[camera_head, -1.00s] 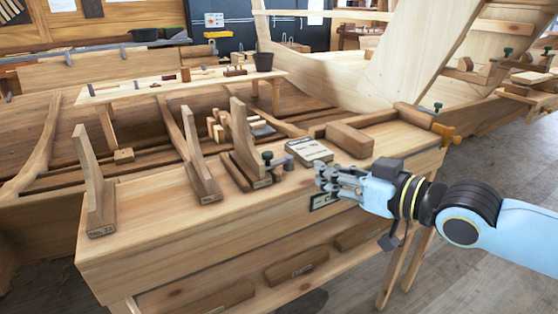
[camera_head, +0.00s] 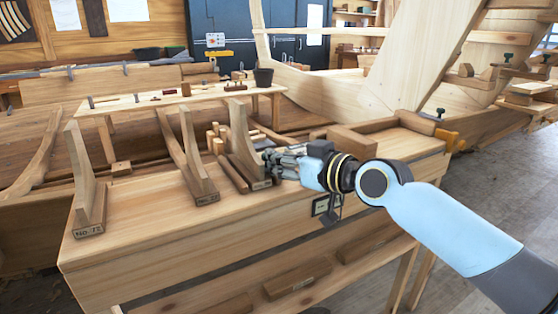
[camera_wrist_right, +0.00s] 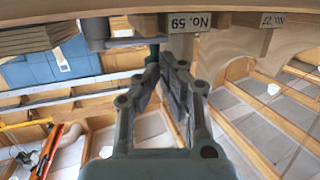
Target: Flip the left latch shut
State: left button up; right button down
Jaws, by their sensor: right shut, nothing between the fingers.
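I cannot make out a left latch in either view. My right gripper (camera_head: 272,158) is shut and empty, with its fingertips at the foot of the upright wooden frame piece (camera_head: 240,140) on the bench. In the right wrist view its fingers (camera_wrist_right: 168,62) lie close together below the block marked No. 59 (camera_wrist_right: 188,22). A grey metal fitting (camera_wrist_right: 96,34) with a bar shows just left of the fingertips there; I cannot tell whether they touch. The gripper covers that part of the bench in the head view. My left gripper is not in view.
The wooden bench (camera_head: 150,235) carries more upright frame pieces (camera_head: 195,150) to the left. A wooden block (camera_head: 352,142) lies behind my right gripper. The hull planks (camera_head: 420,50) rise behind. The bench's front left top is clear.

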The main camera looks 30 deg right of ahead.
jog(key=shift+b+x, duration=0.75)
jog(key=shift+b, duration=0.1)
